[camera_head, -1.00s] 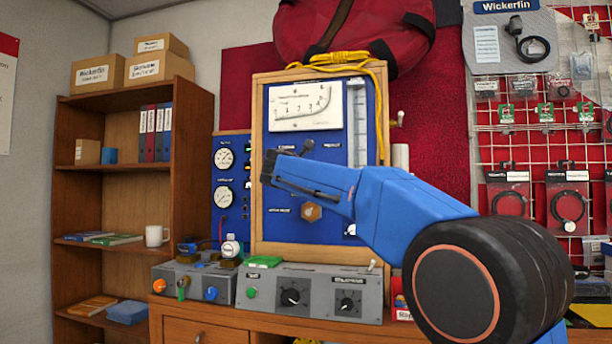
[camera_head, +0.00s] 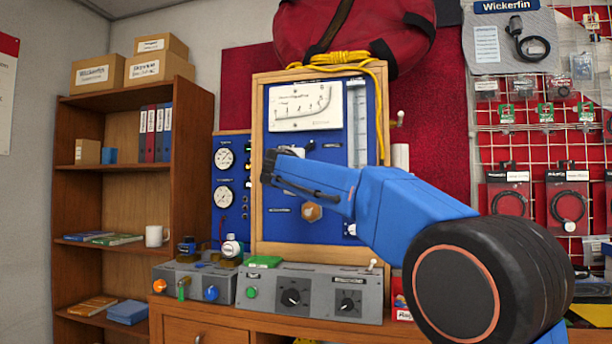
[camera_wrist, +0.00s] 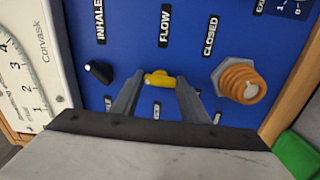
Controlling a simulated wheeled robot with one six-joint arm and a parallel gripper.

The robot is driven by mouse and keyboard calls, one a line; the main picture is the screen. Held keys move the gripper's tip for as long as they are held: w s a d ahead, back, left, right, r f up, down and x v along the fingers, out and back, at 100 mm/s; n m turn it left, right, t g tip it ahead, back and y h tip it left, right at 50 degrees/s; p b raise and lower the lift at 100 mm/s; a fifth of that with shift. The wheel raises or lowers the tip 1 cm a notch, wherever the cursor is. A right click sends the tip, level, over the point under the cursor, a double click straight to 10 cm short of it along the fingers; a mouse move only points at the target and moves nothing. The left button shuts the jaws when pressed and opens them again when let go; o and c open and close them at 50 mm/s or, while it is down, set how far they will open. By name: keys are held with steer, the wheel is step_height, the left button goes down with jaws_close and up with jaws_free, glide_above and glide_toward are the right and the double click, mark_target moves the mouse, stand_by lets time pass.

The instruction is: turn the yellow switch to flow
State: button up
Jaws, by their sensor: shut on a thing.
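The yellow switch (camera_wrist: 158,79) sits on the blue panel (camera_wrist: 195,50) below the printed word FLOW in the wrist view. My gripper (camera_wrist: 157,84) has its two grey fingers on either side of the switch and is shut on it. The FLOW label lies between the INHALE and CLOSED labels. Which way the switch points is hard to tell, as the fingers hide part of it. In the head view my gripper (camera_head: 268,166) reaches the upright blue panel (camera_head: 285,232) from the right, and the switch is hidden there.
A black knob (camera_wrist: 99,72) and a brass hex fitting (camera_wrist: 239,82) flank the switch in the wrist view. A wooden frame (camera_head: 257,180) edges the panel. Grey control boxes (camera_head: 310,292) stand below it. A yellow cable (camera_head: 340,58) and red bag (camera_head: 350,30) are above.

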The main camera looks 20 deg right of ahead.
steer(key=m, duration=0.4)
steer(key=shift+f+m, duration=0.1)
steer(key=shift+m, duration=2.1)
steer(key=o, duration=1.1)
steer(key=shift+c, duration=0.2)
steer(key=shift+s, duration=0.15)
steer(key=v, duration=1.7)
steer(key=shift+a, duration=0.15)
